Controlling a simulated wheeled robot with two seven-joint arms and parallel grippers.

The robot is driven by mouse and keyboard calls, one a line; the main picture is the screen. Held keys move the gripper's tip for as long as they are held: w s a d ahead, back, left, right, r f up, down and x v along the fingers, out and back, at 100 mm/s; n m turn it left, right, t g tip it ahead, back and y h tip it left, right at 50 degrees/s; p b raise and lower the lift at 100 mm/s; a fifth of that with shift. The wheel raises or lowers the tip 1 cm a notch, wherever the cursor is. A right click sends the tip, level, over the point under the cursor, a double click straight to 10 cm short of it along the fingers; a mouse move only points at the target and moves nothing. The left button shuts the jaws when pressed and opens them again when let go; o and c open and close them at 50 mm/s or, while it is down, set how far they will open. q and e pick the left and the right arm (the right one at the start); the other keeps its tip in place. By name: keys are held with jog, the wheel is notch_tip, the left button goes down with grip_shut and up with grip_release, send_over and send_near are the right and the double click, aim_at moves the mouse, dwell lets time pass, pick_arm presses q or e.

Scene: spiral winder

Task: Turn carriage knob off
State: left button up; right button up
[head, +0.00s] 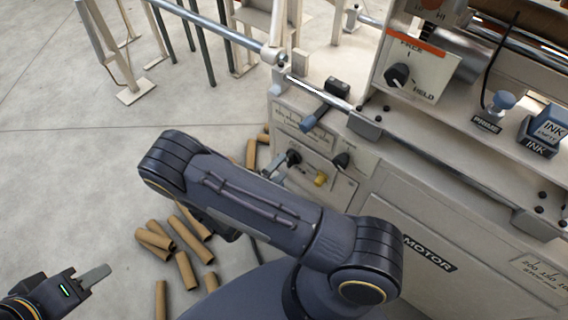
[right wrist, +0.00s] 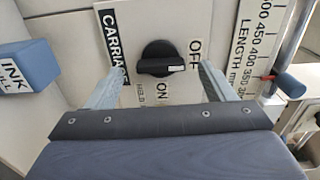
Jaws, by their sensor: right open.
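The carriage knob (right wrist: 158,57) is black and round with a raised grip bar, on a pale panel beside the "CARRIAGE", "OFF" and "ON" lettering. A white mark on its bar points right in the right wrist view. My right gripper (right wrist: 160,74) is open, with one finger on either side of the knob in that view; I cannot tell whether they touch it. In the head view, the right gripper (head: 272,175) is partly hidden behind my arm, beside a black knob (head: 293,157) on the machine front. My left gripper (head: 96,273) is low at the left, away from the machine.
A second black knob (head: 341,160) and a yellow button (head: 320,179) are close by on the front. A blue-handled lever (head: 314,119) sticks out above. Several cardboard tubes (head: 186,268) lie on the floor. A blue ink block (right wrist: 28,67) stands left in the wrist view.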

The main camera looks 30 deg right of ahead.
jog(key=v, duration=0.5)
dwell(0.4)
